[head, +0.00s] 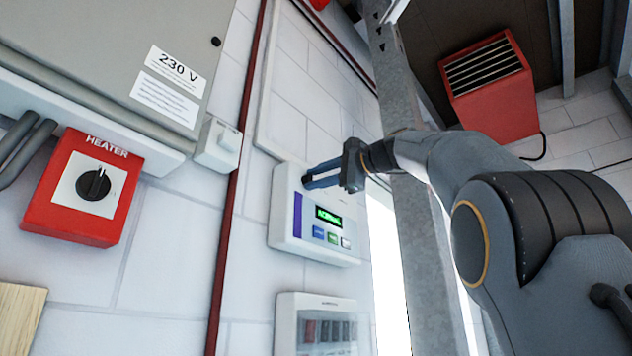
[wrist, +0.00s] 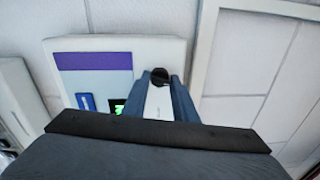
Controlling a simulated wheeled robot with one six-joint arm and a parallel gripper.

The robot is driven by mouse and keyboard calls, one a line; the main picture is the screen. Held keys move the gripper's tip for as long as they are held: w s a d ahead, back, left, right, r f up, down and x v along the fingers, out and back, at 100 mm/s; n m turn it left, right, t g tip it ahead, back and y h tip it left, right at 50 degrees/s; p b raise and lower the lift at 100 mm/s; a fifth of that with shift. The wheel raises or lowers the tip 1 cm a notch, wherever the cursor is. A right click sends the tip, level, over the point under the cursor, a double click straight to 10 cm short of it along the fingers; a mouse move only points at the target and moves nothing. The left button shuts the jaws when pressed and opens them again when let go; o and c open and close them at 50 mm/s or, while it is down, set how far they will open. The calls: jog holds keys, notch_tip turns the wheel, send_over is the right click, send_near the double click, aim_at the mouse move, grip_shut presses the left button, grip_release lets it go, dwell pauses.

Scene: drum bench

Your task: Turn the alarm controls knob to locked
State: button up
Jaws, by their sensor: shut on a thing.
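The alarm controls panel (head: 283,228) is a white wall box with a purple strip, a green lit display that seems to read NORMAL, and small buttons. In the wrist view the panel (wrist: 60,80) fills the upper left. Its small black round knob (wrist: 160,75) sits between the blue fingertips of my gripper (wrist: 160,84). My gripper (head: 309,180) reaches the panel's upper part from the right in the head view and is shut on the knob. There the fingers mostly hide the knob, and the knob's setting cannot be read in either view.
A red HEATER box (head: 82,187) with a black knob is on the wall at left, below a grey 230 V cabinet (head: 110,50). A small white box (head: 217,146) is beside the cabinet. Another white box (head: 322,322) is below the panel. A metal post (head: 398,90) stands right of the panel.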

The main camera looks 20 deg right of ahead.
jog(key=shift+w+f+n, duration=0.1)
jog(key=shift+f+n, duration=0.15)
jog(key=shift+n, duration=1.15)
jog(key=shift+b, duration=0.3)
jog(key=o, duration=1)
jog(key=shift+r+n, duration=0.1)
jog(key=shift+n, duration=0.2)
jog(key=shift+d, duration=0.1)
jog(key=b+v, duration=0.3)
jog(key=v, duration=0.5)
